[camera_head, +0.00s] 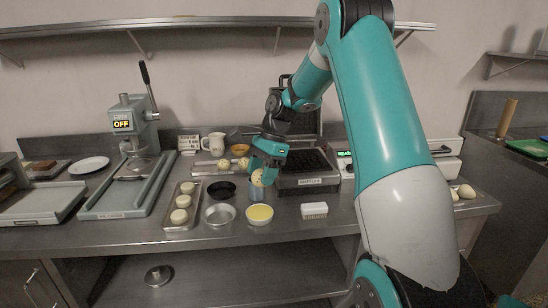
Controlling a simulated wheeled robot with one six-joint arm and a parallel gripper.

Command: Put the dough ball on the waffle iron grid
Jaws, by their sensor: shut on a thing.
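My gripper (264,176) is a teal one above the middle of the counter. It is shut on a speckled, cream-coloured dough ball (258,178), held above a grey-blue cup (257,192); whether the ball touches the cup's rim I cannot tell. The waffle iron (306,180) stands just to the right of my gripper, with its dark grid (312,160) facing up and its lid raised behind. My arm hides part of the lid and the left side of the iron.
A white bowl with yellow liquid (260,213), a metal bowl (220,214) and a black bowl (222,189) stand in front and left. A tray (168,218) holds pale rounds. A white block (314,209) lies before the iron. A press (135,130) reads OFF.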

